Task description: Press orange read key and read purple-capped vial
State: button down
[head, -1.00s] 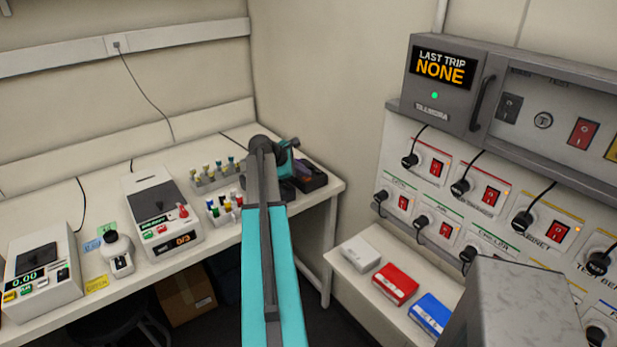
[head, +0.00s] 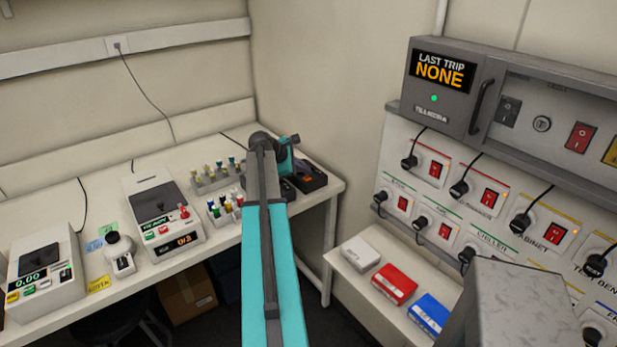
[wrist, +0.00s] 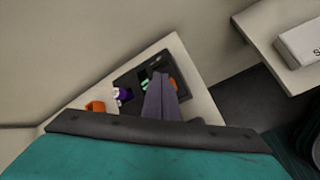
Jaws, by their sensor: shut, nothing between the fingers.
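My gripper (wrist: 159,80) shows in the wrist view as dark purple-grey fingers, shut and empty, over a black tray-like unit (wrist: 154,62) at the bench corner. A small purple and white item (wrist: 122,95), perhaps the purple-capped vial, is left of the fingers. An orange piece (wrist: 95,107) lies further left. Another orange patch (wrist: 173,84), partly behind the fingers, is on the black unit beside a pale green spot (wrist: 146,83). I cannot tell which orange part is the read key. In the head view the black unit (head: 308,179) shows right of my arm, which hides the fingertips.
Racks of vials (head: 218,178) and coloured-cap tubes (head: 224,208) stand left of my arm. A white instrument (head: 178,238) and a scale (head: 45,270) are further left. The wall closes off the bench's right back. A lower shelf (head: 340,262) holds white, red and blue boxes.

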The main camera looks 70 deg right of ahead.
aim_at(304, 181)
jog(key=shift+r, duration=0.15)
jog(key=shift+r+p, duration=1.65)
jog(key=shift+r, duration=0.7)
jog(key=shift+a, duration=0.1)
